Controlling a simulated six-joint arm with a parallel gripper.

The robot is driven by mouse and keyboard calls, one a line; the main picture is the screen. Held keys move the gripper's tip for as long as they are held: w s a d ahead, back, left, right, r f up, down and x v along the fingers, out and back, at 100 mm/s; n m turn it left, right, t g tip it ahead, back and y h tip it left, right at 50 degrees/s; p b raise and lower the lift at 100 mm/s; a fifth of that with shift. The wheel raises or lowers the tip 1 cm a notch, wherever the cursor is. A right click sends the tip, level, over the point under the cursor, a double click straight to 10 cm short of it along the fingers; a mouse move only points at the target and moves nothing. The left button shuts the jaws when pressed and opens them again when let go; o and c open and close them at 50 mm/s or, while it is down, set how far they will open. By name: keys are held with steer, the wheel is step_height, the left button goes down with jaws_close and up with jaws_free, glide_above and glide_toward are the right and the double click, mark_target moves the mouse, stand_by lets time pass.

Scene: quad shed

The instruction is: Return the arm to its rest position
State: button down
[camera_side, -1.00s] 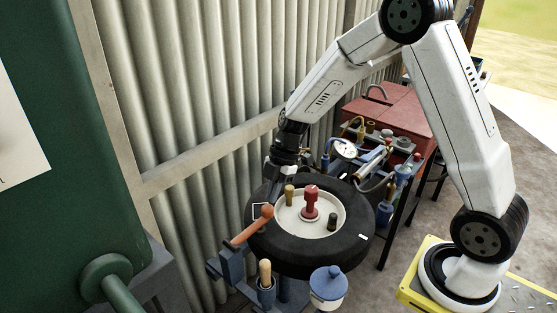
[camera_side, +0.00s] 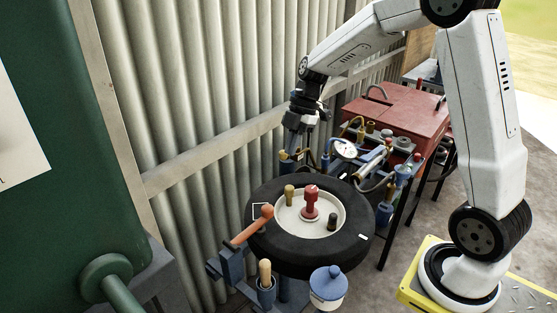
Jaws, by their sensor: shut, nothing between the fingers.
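My gripper (camera_side: 291,155) points down above the far side of the black tyre (camera_side: 275,246), close to the corrugated wall. It is shut and holds nothing. Its fingertips are small in this view and stand in front of or beside some small blue and yellow items; I cannot tell whether they touch. My white arm reaches over from the right, from its base on a yellow-edged plate (camera_side: 411,289).
A red knob piece (camera_side: 311,203) and small brass and dark pieces stand on the tyre's pale hub. A red toolbox (camera_side: 395,112) and a gauge (camera_side: 345,149) are behind. An orange-handled tool (camera_side: 252,226) and blue pot (camera_side: 328,287) are in front.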

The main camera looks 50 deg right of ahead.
stand_by(0.4)
steer(key=s+a+f+m+t+h, duration=0.1)
steer(key=s+a+f+m+h, duration=0.1)
steer(key=s+m, duration=0.4)
steer(key=s+a+f+m+t+h, duration=0.1)
steer(key=s+a+f+m+h, duration=0.1)
steer(key=s+a+f+m, duration=0.2)
steer(key=shift+s+f+m+t+h, duration=0.35)
steer(key=shift+s+m, duration=1.35)
steer(key=shift+m, duration=2.3)
